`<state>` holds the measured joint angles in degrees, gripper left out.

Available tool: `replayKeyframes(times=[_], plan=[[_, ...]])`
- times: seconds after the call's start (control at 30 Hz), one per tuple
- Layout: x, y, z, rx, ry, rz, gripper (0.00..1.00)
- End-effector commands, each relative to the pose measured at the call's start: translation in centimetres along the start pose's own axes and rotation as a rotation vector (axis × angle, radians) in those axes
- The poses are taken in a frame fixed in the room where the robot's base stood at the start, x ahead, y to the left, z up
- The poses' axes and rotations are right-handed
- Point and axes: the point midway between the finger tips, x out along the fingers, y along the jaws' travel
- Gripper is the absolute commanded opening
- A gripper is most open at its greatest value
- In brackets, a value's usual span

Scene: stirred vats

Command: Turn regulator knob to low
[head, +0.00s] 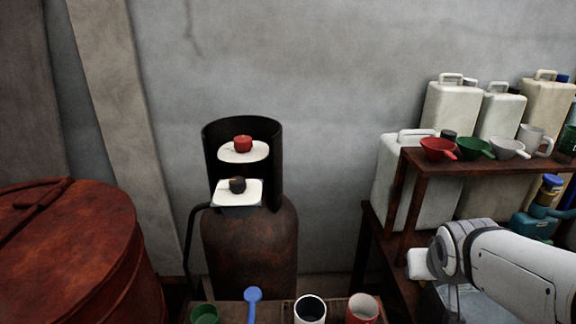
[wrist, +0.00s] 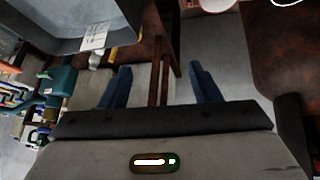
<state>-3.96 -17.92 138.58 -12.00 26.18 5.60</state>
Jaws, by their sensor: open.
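A rusty gas cylinder (head: 250,255) with a dark open collar (head: 268,170) stands against the wall in the head view. A small dark knob (head: 237,185) sits on the lower white plate (head: 254,196), where a black hose (head: 190,240) joins; this looks like the regulator. A red knob (head: 243,144) sits on a white plate above it. The knob's pointer or markings are too small to read. My gripper (wrist: 158,75) is open in the wrist view, with nothing between its two blue fingers. My arm is at the right of the head view, well apart from the cylinder.
A rusty drum (head: 75,260) stands at the left. A low table at the front holds a green cup (head: 204,314), a blue ladle (head: 253,295), a white mug (head: 310,309) and a red mug (head: 362,307). A wooden shelf (head: 410,175) with funnels and canisters stands at the right.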

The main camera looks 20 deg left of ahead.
Motion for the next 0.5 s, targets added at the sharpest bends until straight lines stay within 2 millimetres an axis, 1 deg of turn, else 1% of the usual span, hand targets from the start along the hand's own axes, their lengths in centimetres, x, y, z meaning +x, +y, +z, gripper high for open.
replayKeyframes(times=[0.03, 0.07, 0.1, 0.17, 0.2, 0.27, 0.3, 0.33, 0.37, 0.4, 0.47, 0.5], plan=[[1.0, -1.1, -3.0, -0.047, 0.086, -0.013, 0.57], [1.4, -1.9, -4.9, -0.073, 0.148, -0.025, 0.57], [1.9, -3.1, -7.2, -0.11, 0.227, -0.048, 0.57], [2.5, -5.5, -10.5, -0.163, 0.345, -0.096, 0.57], [2.7, -7.4, -12.5, -0.197, 0.422, -0.138, 0.57], [2.7, -10.7, -14.9, -0.252, 0.526, -0.23, 0.57], [2.6, -13.1, -16.2, -0.286, 0.593, -0.293, 0.57], [2.4, -14.9, -17.1, -0.312, 0.641, -0.345, 0.57], [2.2, -16.7, -17.7, -0.336, 0.685, -0.4, 0.57], [1.8, -19.2, -18.4, -0.366, 0.74, -0.479, 0.57], [1.1, -22.7, -18.8, -0.407, 0.808, -0.602, 0.57], [0.5, -24.9, -18.8, -0.43, 0.845, -0.684, 0.57]])
